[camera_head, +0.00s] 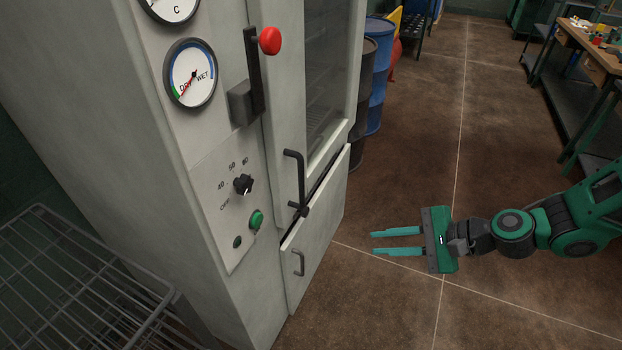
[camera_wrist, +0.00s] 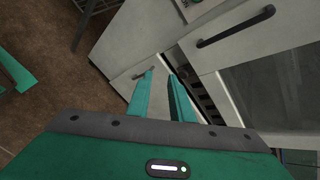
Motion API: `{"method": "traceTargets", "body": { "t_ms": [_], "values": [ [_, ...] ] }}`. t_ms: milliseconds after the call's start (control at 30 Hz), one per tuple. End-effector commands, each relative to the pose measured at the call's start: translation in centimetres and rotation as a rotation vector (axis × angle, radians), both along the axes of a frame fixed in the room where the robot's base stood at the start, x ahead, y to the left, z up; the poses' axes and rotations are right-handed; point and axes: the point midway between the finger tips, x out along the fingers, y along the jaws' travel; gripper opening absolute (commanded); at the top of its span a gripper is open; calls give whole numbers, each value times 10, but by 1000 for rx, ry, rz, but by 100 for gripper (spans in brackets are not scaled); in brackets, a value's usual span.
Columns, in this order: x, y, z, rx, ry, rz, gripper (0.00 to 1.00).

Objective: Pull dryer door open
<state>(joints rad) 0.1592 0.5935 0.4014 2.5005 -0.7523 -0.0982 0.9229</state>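The dryer (camera_head: 150,130) is a tall pale grey cabinet at the left and centre of the head view. Its door (camera_head: 330,90) has a glass window and a black vertical bar handle (camera_head: 298,180). The door handle also shows in the wrist view (camera_wrist: 236,26). A lower panel (camera_head: 318,230) with a small handle (camera_head: 298,262) sits below the door. My gripper (camera_head: 372,242) is open and empty, to the right of the dryer and apart from it. In the wrist view its green fingers (camera_wrist: 162,90) point towards the lower panel.
A black lever with a red knob (camera_head: 270,40) stands on the dryer front near the gauge (camera_head: 190,74). A wire rack (camera_head: 80,280) is at the lower left. Barrels (camera_head: 378,75) stand behind the dryer. A workbench (camera_head: 590,45) is at the upper right. The floor between is clear.

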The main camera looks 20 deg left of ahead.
Motion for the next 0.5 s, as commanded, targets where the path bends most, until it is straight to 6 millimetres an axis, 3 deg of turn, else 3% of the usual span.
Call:
{"method": "traceTargets", "body": {
  "t_ms": [100, 200, 333, 500],
  "values": [
    [-4, 40, 12, 151, 131, -79, 20],
    [-4, 69, 27, 276, 254, -155, 20],
    [1, 96, 47, 427, 429, -258, 20],
    [12, 114, 65, 568, 619, -369, 20]
  ]
}}
